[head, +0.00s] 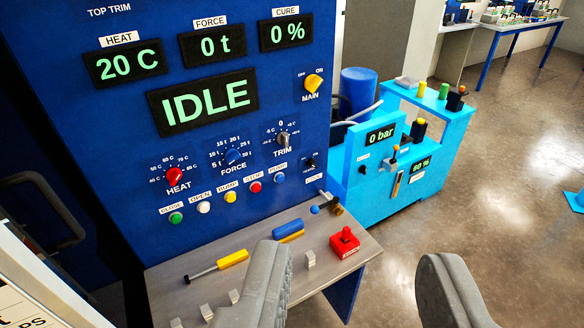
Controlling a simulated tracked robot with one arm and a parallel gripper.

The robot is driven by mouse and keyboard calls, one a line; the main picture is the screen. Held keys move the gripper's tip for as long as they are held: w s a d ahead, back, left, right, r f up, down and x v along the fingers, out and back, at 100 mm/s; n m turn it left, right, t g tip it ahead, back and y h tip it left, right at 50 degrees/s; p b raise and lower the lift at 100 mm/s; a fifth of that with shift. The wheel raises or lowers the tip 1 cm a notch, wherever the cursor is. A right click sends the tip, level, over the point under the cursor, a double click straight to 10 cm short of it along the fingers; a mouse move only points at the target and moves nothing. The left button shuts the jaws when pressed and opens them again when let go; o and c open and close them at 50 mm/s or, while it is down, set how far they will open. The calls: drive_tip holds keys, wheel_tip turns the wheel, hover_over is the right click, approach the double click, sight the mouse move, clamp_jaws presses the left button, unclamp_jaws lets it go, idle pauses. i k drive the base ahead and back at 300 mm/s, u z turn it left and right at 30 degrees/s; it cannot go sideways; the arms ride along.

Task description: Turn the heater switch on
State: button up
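A blue control panel (130,125) fills the upper left of the head view. A red HEAT knob (174,176) with a temperature scale sits at its lower left. A small dark switch (309,164) sits at its lower right; its label is too small to read surely. A yellow MAIN knob (314,81) has OFF and ON marks. The HEAT display (125,63) reads 20 C and the large display (203,100) reads IDLE. I cannot tell which control is the heater switch. My gripper (355,262) is open and empty, its grey fingers wide apart in front of the panel.
A grey shelf (325,265) below the panel holds a yellow-handled tool (217,265), a red block (344,243) and small metal pieces. A light-blue unit (395,165) stands to the right. Open floor (520,220) lies at right. A dark handle (45,205) juts out at left.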

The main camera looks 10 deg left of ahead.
sight(311, 162)
drive_tip(key=u, duration=0.1)
drive_tip(key=i, duration=1)
drive_tip(key=z, duration=0.1)
